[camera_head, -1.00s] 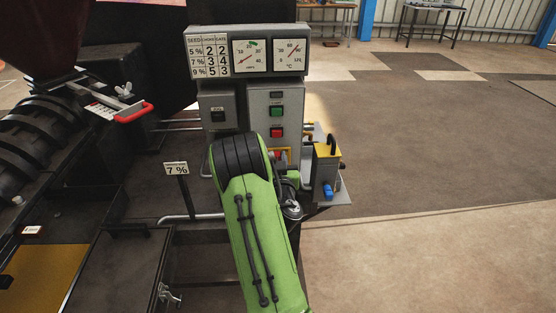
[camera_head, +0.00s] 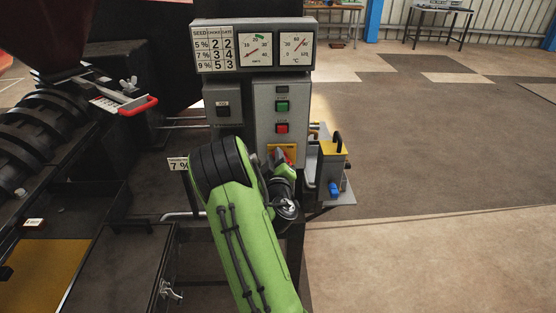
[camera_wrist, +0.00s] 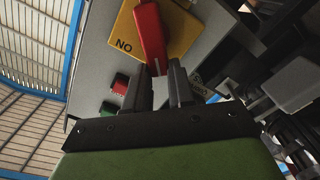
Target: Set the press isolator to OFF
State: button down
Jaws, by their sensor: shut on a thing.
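The isolator is a red handle (camera_wrist: 151,35) on a yellow plate (camera_wrist: 183,35) on the grey control box. The plate's lettering reads as "NO" in the upturned wrist view, left of the handle. My gripper (camera_wrist: 158,73) is shut on the handle's near end, with one finger on either side. In the head view the yellow plate (camera_head: 291,149) shows low on the box, and my wrist and arm hide part of the handle. The handle looks tilted there.
Above the isolator are a green button (camera_head: 282,106) and a red button (camera_head: 282,128). A yellow-topped box (camera_head: 331,165) with a blue part stands close to the right. Two dials (camera_head: 275,48) top the panel. Open floor lies to the right.

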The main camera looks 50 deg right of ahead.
jog(key=n, duration=0.1)
jog(key=f+n, duration=0.1)
jog(key=n, duration=0.1)
jog(key=n+b, duration=0.1)
jog(key=shift+w+a+f+n, duration=0.15)
jog(key=shift+w+a+n, duration=0.15)
jog(key=shift+w, duration=0.05)
jog(key=shift+a+f+n+b, duration=0.1)
jog(key=shift+f+n+b, duration=0.25)
jog(key=shift+n, duration=0.85)
jog(key=shift+f+n+b, duration=0.35)
jog(key=shift+n, duration=0.85)
jog(key=c, duration=1)
grip_release()
jog(key=shift+o, duration=0.2)
jog(key=shift+w, duration=0.1)
